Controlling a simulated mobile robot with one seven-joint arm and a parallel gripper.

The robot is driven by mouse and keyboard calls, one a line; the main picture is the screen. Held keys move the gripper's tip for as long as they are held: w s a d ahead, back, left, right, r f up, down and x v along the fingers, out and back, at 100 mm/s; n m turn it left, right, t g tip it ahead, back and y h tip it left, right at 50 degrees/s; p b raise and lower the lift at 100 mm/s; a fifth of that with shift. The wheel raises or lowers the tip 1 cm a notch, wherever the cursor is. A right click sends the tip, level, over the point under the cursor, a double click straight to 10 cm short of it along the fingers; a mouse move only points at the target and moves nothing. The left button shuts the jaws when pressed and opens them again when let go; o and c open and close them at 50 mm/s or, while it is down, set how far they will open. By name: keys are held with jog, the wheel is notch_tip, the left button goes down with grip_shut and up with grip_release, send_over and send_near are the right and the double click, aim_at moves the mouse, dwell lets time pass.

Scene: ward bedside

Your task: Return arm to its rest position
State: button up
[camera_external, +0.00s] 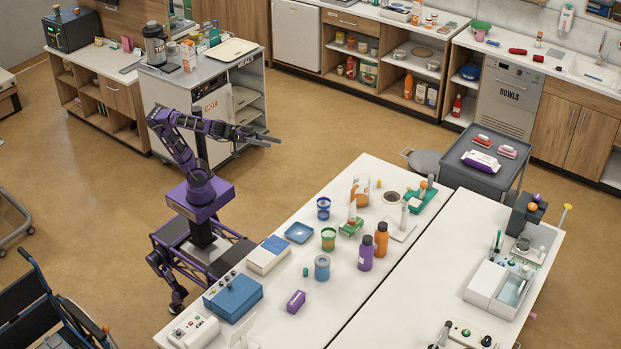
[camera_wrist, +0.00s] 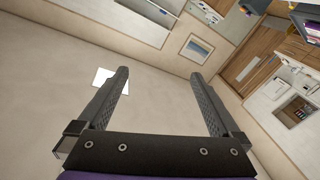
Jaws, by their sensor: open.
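My gripper (camera_external: 266,136) is at the end of my purple and black arm. In the external view it is raised in front of the grey cart and points to the right, level or nearly so. It is apart from the long white table. In the wrist view my gripper (camera_wrist: 165,100) has its two dark fingers spread wide with nothing between them. Past them show a plain wall, a framed picture (camera_wrist: 196,48) and wooden cabinets, seen tilted.
The white table (camera_external: 300,320) beside my base holds bottles, cups and boxes. A grey cart (camera_external: 245,75) stands behind my arm. A dark trolley (camera_external: 480,178) stands at the right. A wheelchair (camera_external: 50,310) is at lower left. Bare floor (camera_external: 345,125) lies right of my gripper.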

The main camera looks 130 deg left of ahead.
jog(key=s+a+f+m+g+h, duration=0.1)
jog(key=s+f+g, duration=0.5)
jog(key=s+f, duration=0.7)
jog(key=s+a+f+m+g+h, duration=0.2)
jog(key=s+f+m+g, duration=0.4)
jog(key=s+f, duration=0.6)
notch_tip(320, 180, down, 8)
jog(key=shift+s+f+h+b, duration=0.25)
jog(key=shift+s+h+b, duration=0.05)
jog(key=shift+s+h, duration=0.1)
